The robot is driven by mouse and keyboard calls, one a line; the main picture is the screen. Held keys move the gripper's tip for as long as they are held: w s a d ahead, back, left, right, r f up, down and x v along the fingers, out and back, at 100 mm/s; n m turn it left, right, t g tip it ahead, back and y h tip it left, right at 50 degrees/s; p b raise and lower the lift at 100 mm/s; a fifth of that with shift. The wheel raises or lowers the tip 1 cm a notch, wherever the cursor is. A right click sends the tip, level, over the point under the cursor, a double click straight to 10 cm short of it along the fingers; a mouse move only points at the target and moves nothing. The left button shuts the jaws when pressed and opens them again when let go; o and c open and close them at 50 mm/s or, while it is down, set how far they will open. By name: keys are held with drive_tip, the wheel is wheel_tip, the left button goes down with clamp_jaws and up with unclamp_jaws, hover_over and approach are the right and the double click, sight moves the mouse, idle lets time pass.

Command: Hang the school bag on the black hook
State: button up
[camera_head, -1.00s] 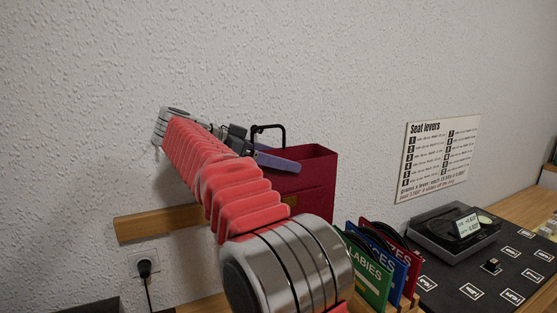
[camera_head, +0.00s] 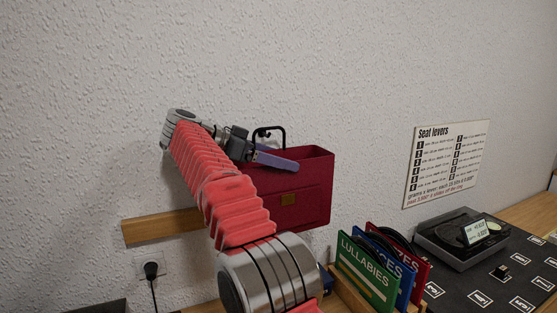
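The school bag (camera_head: 305,195) is dark red with a gold clasp and a black loop handle (camera_head: 270,130). It is off the floor in front of the wall, at the right end of the wooden wall rail (camera_head: 160,227). My gripper (camera_head: 276,159) is at the bag's top, and a long purple-grey finger crosses in front of the bag's upper edge, just below the handle's arch. I see one finger clearly, so its grip on the handle cannot be told. No black hook can be made out; my arm and the bag cover part of the rail.
Below right stand a green Lullabies folder (camera_head: 366,270) and blue and red folders in a wooden rack. A grey device with a display (camera_head: 460,240) sits on a dark labelled mat (camera_head: 520,265). A Seat levers sign (camera_head: 446,163) and a socket with black plug (camera_head: 151,268) are on the wall.

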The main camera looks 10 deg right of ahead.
drive_tip(key=shift+w, duration=0.45)
drive_tip(key=shift+w+a+f, duration=0.1)
drive_tip(key=shift+w+a, duration=0.05)
drive_tip(key=shift+w, duration=0.1)
drive_tip(key=shift+f, duration=0.6)
idle(0.6)
drive_tip(key=o, duration=1.8)
drive_tip(key=shift+f, duration=0.1)
drive_tip(key=shift+a, duration=0.1)
drive_tip(key=shift+v, duration=2.4)
